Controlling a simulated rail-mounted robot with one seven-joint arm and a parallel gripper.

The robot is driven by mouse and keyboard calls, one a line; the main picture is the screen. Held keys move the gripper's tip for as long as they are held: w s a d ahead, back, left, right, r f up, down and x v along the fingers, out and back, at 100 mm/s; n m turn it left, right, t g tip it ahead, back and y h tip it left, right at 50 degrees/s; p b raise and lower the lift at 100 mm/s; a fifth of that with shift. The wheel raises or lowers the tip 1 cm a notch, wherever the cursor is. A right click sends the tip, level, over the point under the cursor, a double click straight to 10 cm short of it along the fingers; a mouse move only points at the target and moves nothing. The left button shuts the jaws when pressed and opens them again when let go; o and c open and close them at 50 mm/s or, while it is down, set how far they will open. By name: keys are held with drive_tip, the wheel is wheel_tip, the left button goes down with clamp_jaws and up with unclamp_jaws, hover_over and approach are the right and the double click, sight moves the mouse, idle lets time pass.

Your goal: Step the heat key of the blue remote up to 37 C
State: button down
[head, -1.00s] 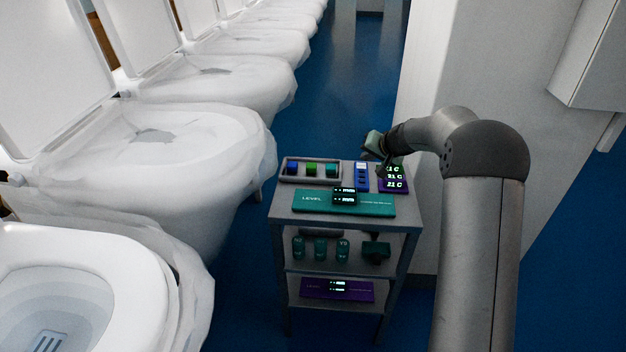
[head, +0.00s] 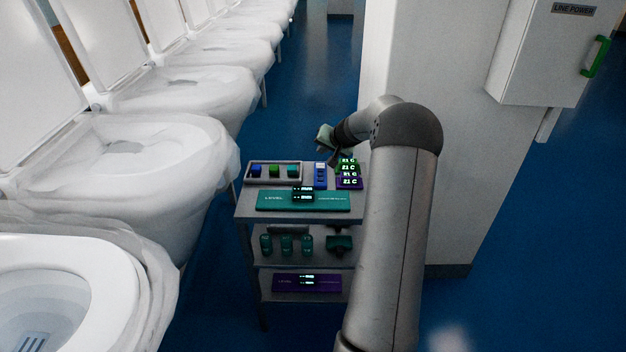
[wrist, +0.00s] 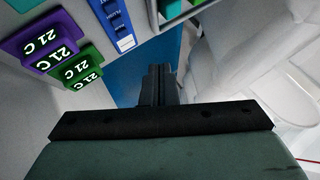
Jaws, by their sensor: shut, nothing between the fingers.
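The blue remote (head: 320,175) lies on the cart's top shelf, right of the tray. It also shows at the top of the wrist view (wrist: 117,22), with a column of labelled keys too small to read surely. Beside it stand a purple readout (head: 349,182) and a green readout (wrist: 82,70); their lit faces show 21 C. My gripper (head: 333,160) is above the far side of the cart, behind the remote. In the wrist view its fingers (wrist: 158,82) are shut and empty, apart from the remote.
A grey tray (head: 273,183) holds blue and green blocks. A teal LEVEL panel (head: 300,202) lies at the cart's front. Lower shelves hold cups and a purple panel (head: 306,283). Wrapped toilets (head: 170,150) line the left; a white wall with a LINE POWER box (head: 545,50) is right.

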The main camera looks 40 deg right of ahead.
sight(320, 180)
drive_tip(key=shift+f, duration=0.1)
wheel_tip(320, 180, down, 8)
drive_tip(key=b, duration=0.5)
drive_tip(key=shift+f+b, duration=0.3)
drive_tip(key=shift+b, duration=0.1)
drive_tip(key=shift+f+b, duration=0.25)
drive_tip(key=shift+b, duration=0.1)
idle(1.4)
drive_tip(key=shift+f+b, duration=0.25)
drive_tip(key=shift+b, duration=0.25)
drive_tip(key=shift+f+b, duration=0.4)
drive_tip(key=shift+b, duration=0.15)
idle(0.7)
drive_tip(key=shift+r, duration=0.85)
drive_tip(key=shift+r, duration=0.1)
